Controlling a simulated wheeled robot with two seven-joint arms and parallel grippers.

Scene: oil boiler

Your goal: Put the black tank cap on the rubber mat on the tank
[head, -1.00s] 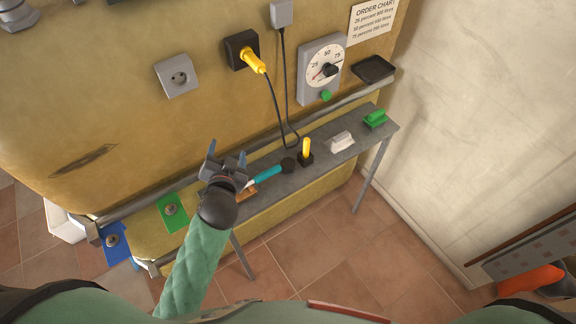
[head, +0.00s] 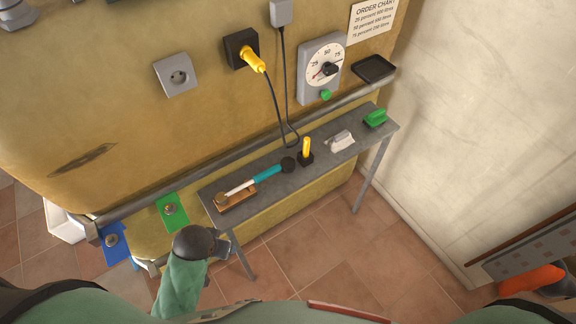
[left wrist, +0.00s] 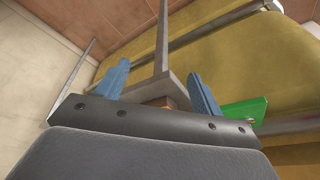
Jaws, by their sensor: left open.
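A round black piece (head: 288,164), which looks like the tank cap, lies on the grey shelf (head: 330,165) at the end of a teal-and-white handled tool (head: 255,180). I cannot tell whether the two are joined. A flat black tray-like mat (head: 374,69) lies on the yellow tank (head: 130,100) at upper right. My left gripper (head: 224,246) is low in front of the shelf's left end, away from the cap, its fingers partly hidden. In the left wrist view it (left wrist: 160,85) is open and empty, with a shelf leg beyond. My right gripper is not seen.
A wooden block (head: 236,203) is under the tool's left end. A yellow-handled black piece (head: 306,153), a white piece (head: 341,141) and a green piece (head: 375,118) line the shelf. A green card (head: 172,212) and blue card (head: 115,243) are at left. A cable hangs above the shelf.

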